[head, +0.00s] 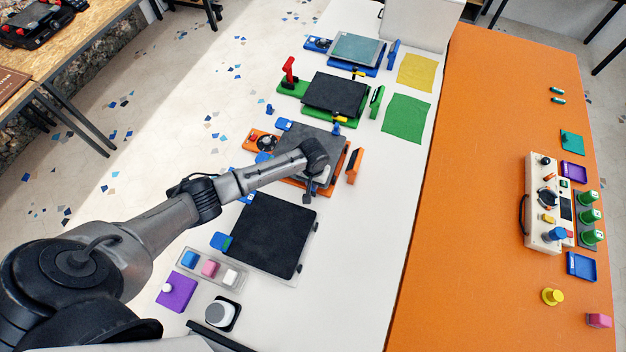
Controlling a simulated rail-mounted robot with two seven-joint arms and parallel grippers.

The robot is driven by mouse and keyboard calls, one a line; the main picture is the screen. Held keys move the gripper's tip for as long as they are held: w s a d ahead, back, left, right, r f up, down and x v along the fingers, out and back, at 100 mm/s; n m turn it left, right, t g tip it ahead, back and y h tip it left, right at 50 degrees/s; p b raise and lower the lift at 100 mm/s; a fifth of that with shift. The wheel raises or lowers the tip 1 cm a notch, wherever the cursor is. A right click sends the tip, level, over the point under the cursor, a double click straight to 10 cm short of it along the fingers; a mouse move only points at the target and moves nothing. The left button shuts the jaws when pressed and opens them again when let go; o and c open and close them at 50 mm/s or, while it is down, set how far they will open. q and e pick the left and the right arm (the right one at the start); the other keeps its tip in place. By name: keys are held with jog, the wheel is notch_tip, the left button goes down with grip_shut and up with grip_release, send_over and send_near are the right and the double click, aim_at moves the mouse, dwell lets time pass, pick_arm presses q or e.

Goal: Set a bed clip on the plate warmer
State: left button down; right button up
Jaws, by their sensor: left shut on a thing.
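My left arm comes in from the left, and its gripper (307,196) points down over the near right side of the orange printer. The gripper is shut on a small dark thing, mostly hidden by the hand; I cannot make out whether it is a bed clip. Just nearer is a wide black square plate (262,236) on a pale base, perhaps the plate warmer. Small dark clip-like pieces (316,227) sit at its right edge. My right gripper is not in view.
Orange (355,166), green (376,101) and blue (392,52) printer units stand farther along the white table (360,260). A clear tray (208,268) holds coloured blocks. An orange table (470,200) at right carries a beige control box (541,205). White table right of the plate is clear.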

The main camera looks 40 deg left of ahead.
pick_arm(q)
jog(key=c, duration=0.6)
grip_release()
jog(key=shift+r, duration=0.1)
dwell(0.3)
jog(key=shift+r+p, duration=1.7)
jog(key=shift+p, duration=0.5)
jog(key=shift+r+p, duration=1.2)
jog(key=shift+p, duration=0.3)
